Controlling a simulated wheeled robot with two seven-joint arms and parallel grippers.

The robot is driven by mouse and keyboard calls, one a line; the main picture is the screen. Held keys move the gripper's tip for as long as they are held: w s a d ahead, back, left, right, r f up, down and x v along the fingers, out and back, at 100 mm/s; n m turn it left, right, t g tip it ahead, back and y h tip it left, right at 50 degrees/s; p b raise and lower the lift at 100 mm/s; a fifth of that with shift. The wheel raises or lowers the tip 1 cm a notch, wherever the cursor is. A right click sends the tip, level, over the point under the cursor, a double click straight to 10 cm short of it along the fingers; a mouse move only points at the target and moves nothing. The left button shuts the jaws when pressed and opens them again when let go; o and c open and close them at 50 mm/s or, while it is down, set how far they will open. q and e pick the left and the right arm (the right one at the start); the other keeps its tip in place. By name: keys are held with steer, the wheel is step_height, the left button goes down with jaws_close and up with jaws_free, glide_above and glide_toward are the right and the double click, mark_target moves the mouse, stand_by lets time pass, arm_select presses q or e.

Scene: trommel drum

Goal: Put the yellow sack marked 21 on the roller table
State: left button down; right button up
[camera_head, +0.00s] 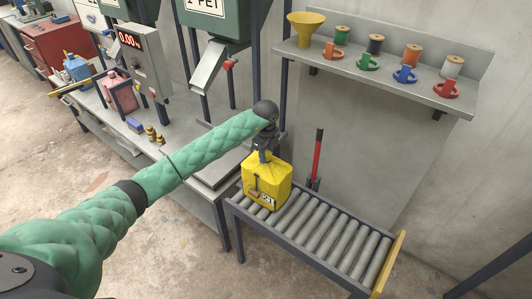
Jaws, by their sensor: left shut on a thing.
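The yellow sack marked 21 (264,189) is at the far left end of the roller table (337,233), upright, its label facing me. It appears to touch the rollers, but its underside is hidden, so I cannot tell whether its weight rests there. My left gripper (265,157) comes down from above and is shut on the top of the yellow sack. My left arm, in a green quilted sleeve, reaches across from the lower left. My right gripper is not in the view.
The rollers to the right of the sack are clear, ending at a yellow end stop (387,264). A red-handled lever (317,155) stands behind the table. A wall shelf (390,75) holds a yellow funnel (306,28) and spools. A workbench (190,178) adjoins on the left.

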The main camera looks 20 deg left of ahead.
arm_select(q)
steer(key=shift+f, duration=0.1)
steer(key=c, duration=1.1)
jaws_free()
steer(key=shift+c, duration=0.2)
steer(key=shift+o, duration=0.6)
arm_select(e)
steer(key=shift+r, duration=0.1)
arm_select(q)
steer(key=shift+r, duration=0.3)
step_height(320, 180, up, 12)
steer(key=b, duration=0.5)
steer(key=shift+f, duration=0.15)
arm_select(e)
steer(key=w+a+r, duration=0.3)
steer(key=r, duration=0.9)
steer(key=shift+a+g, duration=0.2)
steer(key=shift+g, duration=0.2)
